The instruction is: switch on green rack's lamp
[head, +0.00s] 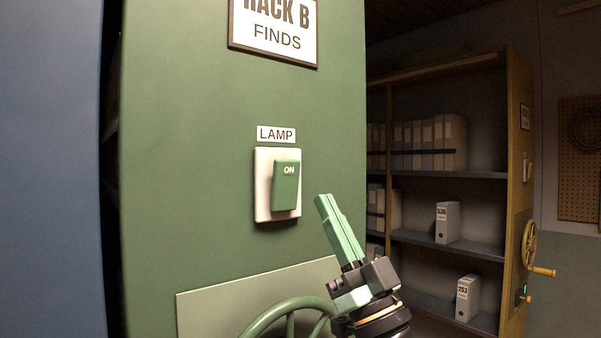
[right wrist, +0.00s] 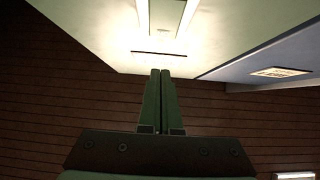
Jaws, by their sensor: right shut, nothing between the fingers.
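The green rack (head: 200,130) fills the middle of the head view, under a sign reading RACK B FINDS (head: 278,38). A green rocker switch (head: 286,190) marked ON sits in a pale plate (head: 263,185) below a LAMP label (head: 276,134). I cannot tell which way the rocker is pressed. My right gripper (head: 323,200) is shut and empty. Its green fingers point up and left, with tips a little right of the switch and apart from it in the picture. In the right wrist view the shut fingertips (right wrist: 160,72) lie below a brightly lit panel. My left gripper is not in view.
A green handwheel (head: 290,310) stands on the rack's lower panel, close left of my right gripper. A blue rack side (head: 50,170) is at left. At right is a yellow rack (head: 517,180) with box files (head: 447,222) and a yellow crank wheel (head: 530,245).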

